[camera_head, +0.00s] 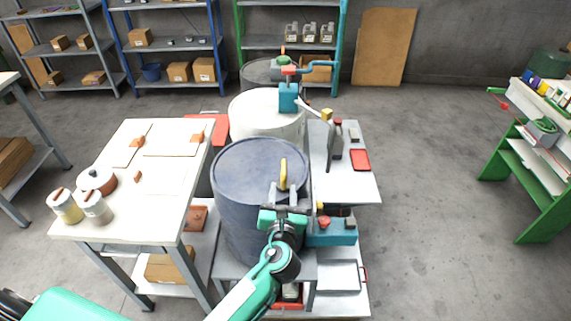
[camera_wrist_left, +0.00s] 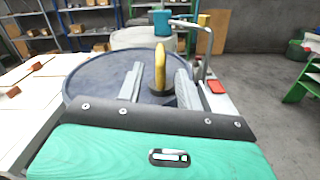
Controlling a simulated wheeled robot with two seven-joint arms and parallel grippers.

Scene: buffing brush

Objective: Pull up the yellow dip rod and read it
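The yellow dip rod (camera_head: 283,174) shows as an upright yellow loop handle on top of the dark blue-grey drum (camera_head: 240,168). It also stands in the middle of the left wrist view (camera_wrist_left: 160,65), with a dark collar at its foot; the rest of the rod is hidden. My left gripper (camera_head: 286,191) is over the near part of the drum lid. Its two grey fingers (camera_wrist_left: 160,76) are open, one on each side of the handle, with gaps showing. Whether the handle is fully between the fingertips or slightly beyond them, I cannot tell. My right gripper is not in view.
A pale drum (camera_head: 267,108) stands behind, with a teal pump (camera_head: 288,97). A white table (camera_head: 140,190) with pots is left. A grey bench (camera_head: 350,185) with tools and a teal block (camera_head: 333,234) is right. Open floor lies further right.

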